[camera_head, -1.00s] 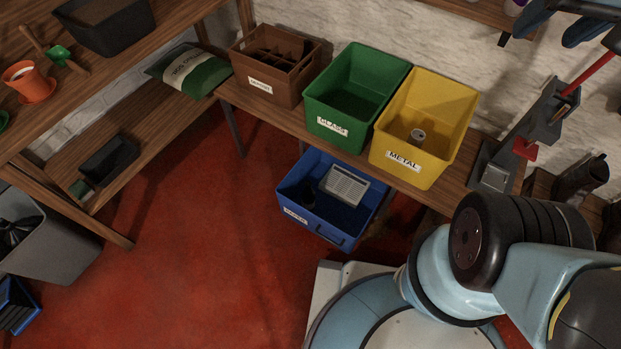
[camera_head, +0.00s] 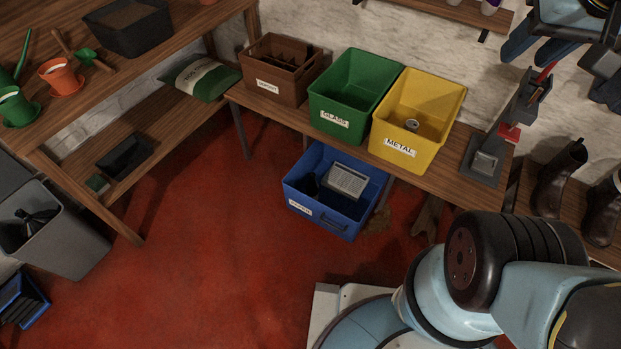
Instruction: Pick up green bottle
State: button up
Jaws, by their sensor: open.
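I cannot make out a green bottle in this view. A brown divided crate (camera_head: 279,88) stands on the wooden bench, and its dark inside is hard to read. A green bin (camera_head: 335,118) labelled GLASS stands beside it, and its visible inside looks empty. A blue bin (camera_head: 318,223) below the bench holds a grey-white slatted object (camera_head: 346,181) and a dark shape I cannot identify. My gripper is out of view; only links of my arm show at the lower right.
A yellow METAL bin (camera_head: 404,147) holds a can (camera_head: 412,125). Left shelving carries orange pots (camera_head: 59,76), a dark tray (camera_head: 127,27) and a sack (camera_head: 201,78). A grey trash bin (camera_head: 68,243) stands at left, boots (camera_head: 560,178) at right. The red floor in the middle is clear.

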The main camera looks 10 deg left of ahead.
aim_at(312, 186)
jog(key=z, duration=0.1)
jog(key=i, duration=0.15)
jog(key=u, duration=3.1)
jog(key=k, duration=0.2)
jog(key=z, duration=0.4)
jog(key=k, duration=1)
jog(key=z, duration=1.1)
jog(key=i, duration=1.2)
jog(key=z, duration=0.05)
